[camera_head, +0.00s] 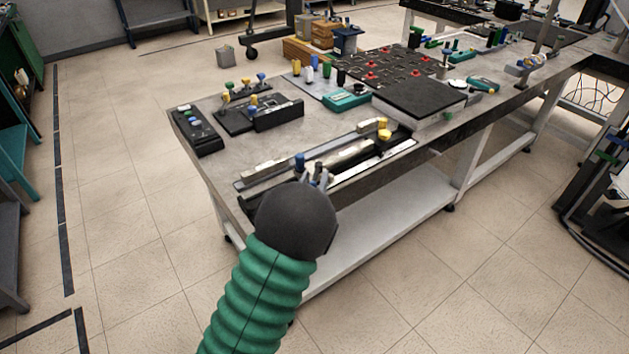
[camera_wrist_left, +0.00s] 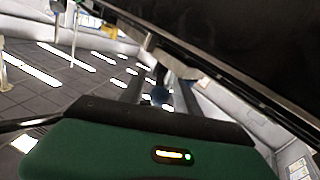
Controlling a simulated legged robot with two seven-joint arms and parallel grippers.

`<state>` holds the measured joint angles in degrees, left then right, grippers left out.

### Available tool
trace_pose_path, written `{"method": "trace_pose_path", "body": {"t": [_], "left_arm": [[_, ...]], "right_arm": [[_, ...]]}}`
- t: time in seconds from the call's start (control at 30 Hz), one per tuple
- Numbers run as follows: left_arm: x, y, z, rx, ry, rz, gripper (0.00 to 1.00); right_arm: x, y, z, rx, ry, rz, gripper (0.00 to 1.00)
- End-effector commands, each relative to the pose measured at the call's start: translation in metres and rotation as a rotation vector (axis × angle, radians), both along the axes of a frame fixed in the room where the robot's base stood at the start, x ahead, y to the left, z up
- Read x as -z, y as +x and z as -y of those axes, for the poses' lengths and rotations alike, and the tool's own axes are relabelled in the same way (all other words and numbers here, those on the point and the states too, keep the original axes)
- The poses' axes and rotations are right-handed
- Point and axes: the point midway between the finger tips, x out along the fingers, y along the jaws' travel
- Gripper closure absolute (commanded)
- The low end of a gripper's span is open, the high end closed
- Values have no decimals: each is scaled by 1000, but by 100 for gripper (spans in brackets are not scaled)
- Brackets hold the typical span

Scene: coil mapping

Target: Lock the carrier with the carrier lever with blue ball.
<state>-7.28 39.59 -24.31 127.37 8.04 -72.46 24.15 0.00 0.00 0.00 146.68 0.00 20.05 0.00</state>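The blue ball (camera_head: 300,159) of the carrier lever stands up at the left front of a long metal rail fixture on the table. My left gripper (camera_head: 318,175) is just beside it in the head view, at the table's front edge. The lever's stem and lower end are hidden. The carrier (camera_head: 350,155) seems to be the bright metal part along the rail; its exact outline is unclear. My right gripper is in neither view.
Yellow knobs (camera_head: 384,132) stand at the fixture's right end. A black control box (camera_head: 196,130) and a black device with coloured knobs (camera_head: 262,108) lie behind to the left. A dark flat plate (camera_head: 420,96) lies to the right. The floor ahead of the table is clear.

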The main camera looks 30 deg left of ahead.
Motion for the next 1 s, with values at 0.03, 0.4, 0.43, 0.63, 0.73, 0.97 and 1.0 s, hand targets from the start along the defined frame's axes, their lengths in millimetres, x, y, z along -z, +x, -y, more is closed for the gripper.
{"method": "trace_pose_path", "body": {"t": [0.03,0.4,0.43,0.63,0.73,0.97,1.0], "left_arm": [[0,0,0,0,0,0,61],[0,0,0,0,0,0,100],[0,0,0,0,0,0,100],[0,0,0,-1,0,0,100],[0,0,0,-1,0,0,100],[0,0,0,-1,0,0,100],[0,0,0,-1,0,0,100]], "right_arm": [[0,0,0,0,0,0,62],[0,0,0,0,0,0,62],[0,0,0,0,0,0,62],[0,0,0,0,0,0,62],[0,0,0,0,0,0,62],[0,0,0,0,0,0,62],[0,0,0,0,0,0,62]]}}
